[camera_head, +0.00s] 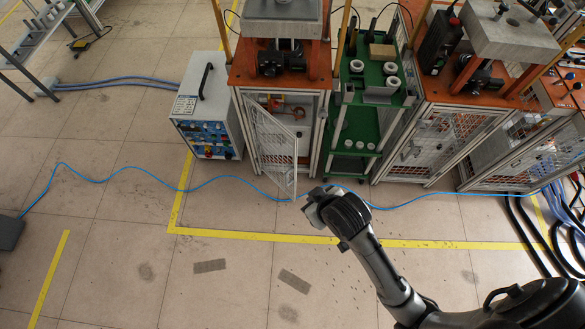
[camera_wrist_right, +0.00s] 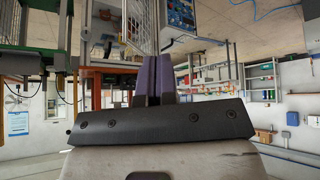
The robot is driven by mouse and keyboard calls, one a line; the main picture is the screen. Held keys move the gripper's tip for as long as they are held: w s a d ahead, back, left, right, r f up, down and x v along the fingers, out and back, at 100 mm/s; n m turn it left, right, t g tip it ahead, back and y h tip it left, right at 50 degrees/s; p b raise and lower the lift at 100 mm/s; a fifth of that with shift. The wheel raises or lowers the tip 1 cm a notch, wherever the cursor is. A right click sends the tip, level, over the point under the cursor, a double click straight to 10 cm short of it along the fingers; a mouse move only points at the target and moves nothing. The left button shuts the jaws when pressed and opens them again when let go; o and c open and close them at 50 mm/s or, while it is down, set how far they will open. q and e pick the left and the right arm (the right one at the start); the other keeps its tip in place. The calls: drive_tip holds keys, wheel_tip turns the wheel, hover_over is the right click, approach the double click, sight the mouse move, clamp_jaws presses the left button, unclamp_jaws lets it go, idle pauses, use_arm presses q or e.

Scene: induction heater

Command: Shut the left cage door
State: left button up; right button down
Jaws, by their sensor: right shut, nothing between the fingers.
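The left cage door (camera_head: 273,150) is a light metal frame with mesh, on the front of the left orange-topped cage (camera_head: 318,115). It stands ajar, swung out toward the viewer, with its free lower corner near the blue cable. My right gripper (camera_head: 308,205) is just in front of that corner in the head view; its fingertips are hard to make out there, and I cannot tell whether it touches the door. In the right wrist view, its dark purple fingers (camera_wrist_right: 153,75) are together and empty, with a mesh panel (camera_wrist_right: 141,25) beyond them. My left gripper is not in view.
A blue-and-white control box (camera_head: 206,112) stands left of the cage. A green trolley (camera_head: 362,110) stands to its right, then another caged station (camera_head: 435,140). A blue cable (camera_head: 125,169) crosses the floor. The floor in front, with yellow lines (camera_head: 250,236), is mostly clear.

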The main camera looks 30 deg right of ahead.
drive_tip(key=w+f+h+b, duration=0.2)
drive_tip(key=w+f+b, duration=0.4)
drive_tip(key=f, duration=0.4)
drive_tip(key=w+f+h+b, duration=0.2)
drive_tip(key=w+f+b, duration=0.1)
drive_tip(key=f+b, duration=0.55)
drive_tip(key=n+t+h+b, duration=0.3)
drive_tip(key=n+t+h, duration=0.2)
drive_tip(key=n+t, duration=0.45)
approach(293, 149)
drive_tip(key=w, duration=0.5)
drive_tip(key=shift+w+d+n+g, duration=0.15)
drive_tip(key=shift+w+d+g, duration=0.05)
drive_tip(key=shift+d, duration=0.4)
drive_tip(key=shift+w+d+n+g, duration=0.1)
drive_tip(key=shift+w+d+g, duration=0.05)
drive_tip(key=shift+d, duration=0.5)
drive_tip(key=shift+w+d, duration=0.1)
drive_tip(key=shift+d, duration=0.1)
